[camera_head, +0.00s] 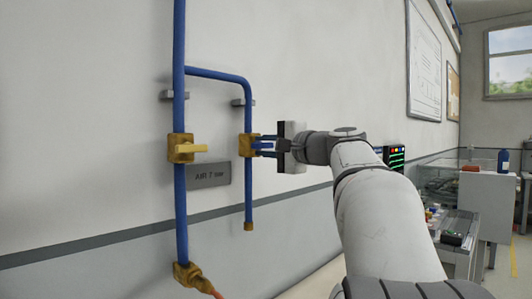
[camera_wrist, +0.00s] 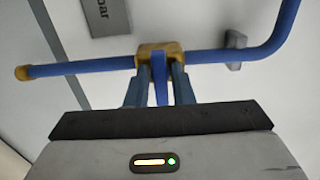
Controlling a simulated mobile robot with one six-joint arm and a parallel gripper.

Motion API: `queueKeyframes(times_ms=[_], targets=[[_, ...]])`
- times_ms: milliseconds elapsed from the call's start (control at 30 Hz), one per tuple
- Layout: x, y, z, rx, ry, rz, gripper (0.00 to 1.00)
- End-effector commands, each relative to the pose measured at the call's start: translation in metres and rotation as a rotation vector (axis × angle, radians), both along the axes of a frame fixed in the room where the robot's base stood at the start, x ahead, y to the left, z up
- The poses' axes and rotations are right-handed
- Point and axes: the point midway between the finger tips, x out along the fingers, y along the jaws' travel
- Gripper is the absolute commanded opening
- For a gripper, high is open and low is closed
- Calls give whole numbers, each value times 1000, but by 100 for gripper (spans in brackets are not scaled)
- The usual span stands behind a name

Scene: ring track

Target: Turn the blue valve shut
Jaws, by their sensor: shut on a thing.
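The blue valve is a brass body (camera_head: 248,146) on the right-hand, shorter blue pipe, with a blue handle that also shows in the wrist view (camera_wrist: 160,80). My gripper (camera_head: 264,145) reaches it from the right and is shut on the blue handle. In the wrist view, its two fingers (camera_wrist: 159,88) stand on either side of the handle, just in front of the brass body (camera_wrist: 154,51). The handle points out from the pipe toward my gripper. Its exact turn angle is hard to tell, as the fingers partly cover it.
A second brass valve with a yellow handle (camera_head: 187,149) sits on the long left pipe (camera_head: 180,80), close by. A grey sign (camera_head: 208,175) hangs between the pipes. A brass fitting (camera_head: 187,273) is at lower left. A workbench (camera_head: 458,240) stands at right.

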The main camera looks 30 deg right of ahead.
Motion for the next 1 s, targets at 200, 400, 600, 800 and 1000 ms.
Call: queueKeyframes(times_ms=[200,400,600,800,1000], targets=[[0,0,-1,-12,-2,2,0],[0,-1,-1,-11,-2,0,0],[0,-1,-1,-11,-2,0,33],[0,-1,0,-11,-3,0,35],[-10,-5,0,-11,-3,-3,35]])
